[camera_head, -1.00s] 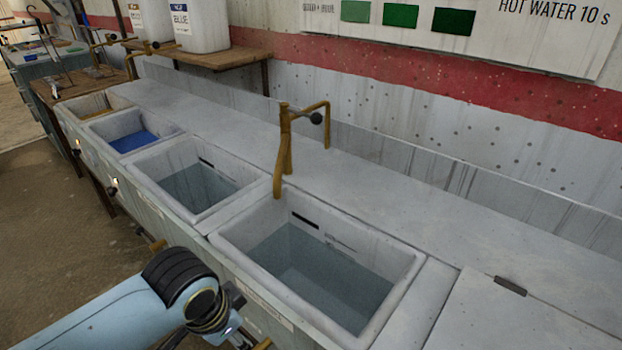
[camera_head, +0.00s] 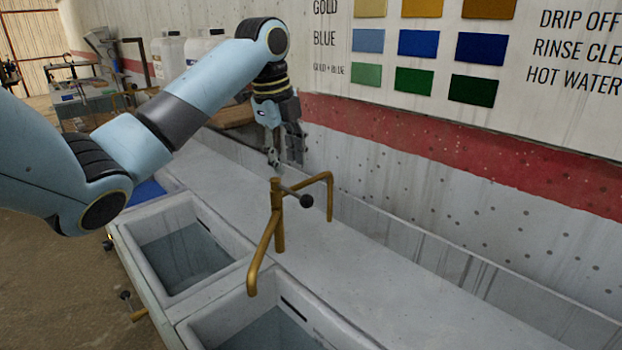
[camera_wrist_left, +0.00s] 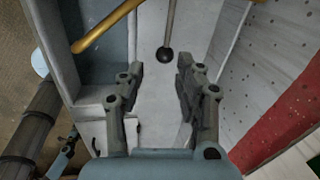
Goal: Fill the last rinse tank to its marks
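The nearest rinse tank (camera_head: 262,335) is cut off by the bottom edge of the head view; grey water and a dark strip on its inner wall show. A brass tap (camera_head: 277,215) stands behind it, with its spout over the tank and a dark knob (camera_head: 305,201) on its lever. My left gripper (camera_head: 285,165) is above the counter behind the tap. In the wrist view, my left gripper (camera_wrist_left: 158,78) is open and empty, with the knob (camera_wrist_left: 166,54) just beyond its fingertips, apart from them. What seems to be my right gripper (camera_wrist_left: 66,148) is small and unclear.
A second tank (camera_head: 185,258) with grey water lies farther left. A valve with a dark knob (camera_head: 126,296) sticks out of the counter front. White jugs (camera_head: 168,60) stand on a shelf behind my arm. The wall (camera_head: 450,190) bounds the counter; the counter top right of the tap is clear.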

